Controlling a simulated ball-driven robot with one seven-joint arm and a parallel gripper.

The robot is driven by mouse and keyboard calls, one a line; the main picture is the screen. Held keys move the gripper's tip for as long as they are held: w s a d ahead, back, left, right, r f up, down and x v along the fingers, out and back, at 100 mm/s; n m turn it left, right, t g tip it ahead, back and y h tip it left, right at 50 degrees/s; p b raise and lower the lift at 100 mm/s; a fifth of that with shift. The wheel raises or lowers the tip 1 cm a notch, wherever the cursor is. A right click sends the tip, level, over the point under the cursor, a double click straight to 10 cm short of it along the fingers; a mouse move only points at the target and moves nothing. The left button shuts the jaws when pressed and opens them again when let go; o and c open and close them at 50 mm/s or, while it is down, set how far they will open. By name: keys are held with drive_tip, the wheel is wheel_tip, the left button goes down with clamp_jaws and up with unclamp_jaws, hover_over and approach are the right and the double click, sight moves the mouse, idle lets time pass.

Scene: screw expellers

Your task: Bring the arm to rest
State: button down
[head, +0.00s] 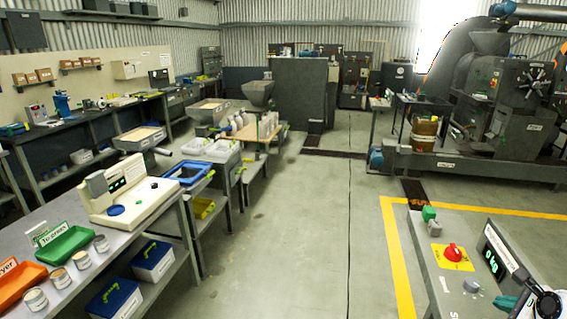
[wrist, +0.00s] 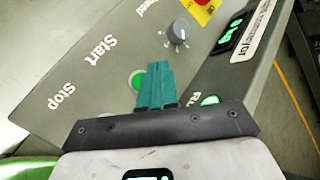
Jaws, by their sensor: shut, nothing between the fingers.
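My gripper (wrist: 158,68) shows in the wrist view with its teal fingers together and nothing between them. It is over a grey control panel (wrist: 90,85) marked "Start" and "Stop". A green lit button (wrist: 136,82) is just beside the fingertips, partly hidden by them; I cannot tell if they touch it. In the head view part of my arm (head: 547,303) and a teal finger (head: 506,301) show at the lower right, by the same panel (head: 440,290).
The panel carries a grey knob (wrist: 177,35), a red stop button (head: 453,251) on a yellow plate and a green display (head: 494,251). A bench with a scale (head: 125,190) stands at the left. A large dark machine (head: 495,95) stands at the back right. The middle floor (head: 290,240) is clear.

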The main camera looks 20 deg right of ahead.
drive_tip(key=w+a+f+n, duration=0.1)
drive_tip(key=a, duration=0.2)
drive_tip(key=a+f+n+y+b, duration=0.1)
drive_tip(key=a+f+n, duration=0.1)
drive_tip(key=a, duration=0.2)
drive_tip(key=w+a+f+n+y, duration=0.1)
drive_tip(key=a+f+n, duration=0.1)
drive_tip(key=a, duration=0.1)
drive_tip(key=shift+w+a+f+g, duration=0.2)
drive_tip(key=shift+w+a+g, duration=0.1)
drive_tip(key=shift+a, duration=0.05)
drive_tip(key=s+a+f+n+g+y+b, duration=0.1)
drive_tip(key=s+a+f+n, duration=0.3)
drive_tip(key=a, duration=0.3)
drive_tip(key=s+a+f+n+g+b, duration=0.1)
drive_tip(key=s+a+f+n+g, duration=0.15)
drive_tip(key=a+n, duration=0.45)
drive_tip(key=s+a+f+n+g+y+b, duration=0.1)
drive_tip(key=s+a+f+n, duration=0.3)
drive_tip(key=a, duration=0.3)
drive_tip(key=s+a+f+n+g+h+b, duration=0.1)
drive_tip(key=s+a+f+n+g, duration=0.1)
drive_tip(key=s+n, duration=0.6)
drive_tip(key=shift+s+a+n, duration=0.4)
drive_tip(key=shift+n, duration=0.7)
drive_tip(key=shift+g, duration=0.25)
